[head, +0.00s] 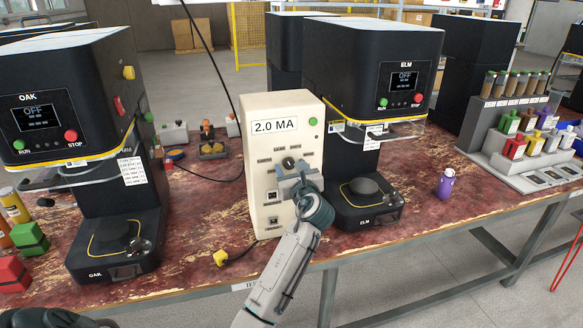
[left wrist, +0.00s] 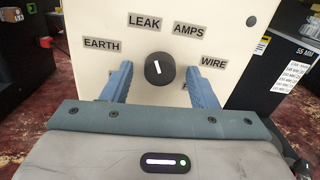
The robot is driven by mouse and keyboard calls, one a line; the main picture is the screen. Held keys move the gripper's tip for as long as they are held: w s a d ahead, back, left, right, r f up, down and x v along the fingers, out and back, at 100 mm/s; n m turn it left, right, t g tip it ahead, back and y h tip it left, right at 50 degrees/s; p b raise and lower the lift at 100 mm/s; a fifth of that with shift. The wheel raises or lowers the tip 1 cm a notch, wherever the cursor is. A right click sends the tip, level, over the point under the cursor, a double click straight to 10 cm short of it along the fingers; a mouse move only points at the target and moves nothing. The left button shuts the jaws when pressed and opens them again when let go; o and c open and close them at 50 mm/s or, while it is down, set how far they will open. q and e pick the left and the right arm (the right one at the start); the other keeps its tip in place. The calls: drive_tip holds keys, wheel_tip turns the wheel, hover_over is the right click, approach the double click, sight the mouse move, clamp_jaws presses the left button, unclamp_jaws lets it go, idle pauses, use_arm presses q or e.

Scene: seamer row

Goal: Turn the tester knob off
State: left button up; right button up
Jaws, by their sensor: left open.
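The tester (head: 263,195) is a tall cream box marked "2.0 MA", standing on the bench between the OAK and ELM machines. Its round black knob (head: 288,162) is on the front face. In the left wrist view the knob (left wrist: 159,69) has a white line standing near upright, tilted slightly. Labels EARTH, LEAK, AMPS and WIRE surround it; lower labels are mostly hidden by my fingers. My left gripper (head: 292,174) is open in front of the face, one blue finger on each side of the knob, with gaps to it. My right gripper is not in view.
The OAK machine (head: 75,95) stands left and the ELM machine (head: 370,75) right, close to the tester. A purple bottle (head: 445,184) and a sample rack (head: 520,150) are further right. A yellow plug (head: 221,258) lies at the tester's foot.

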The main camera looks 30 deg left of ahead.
use_arm(q)
drive_tip(key=c, duration=1)
drive_tip(key=shift+o, duration=0.2)
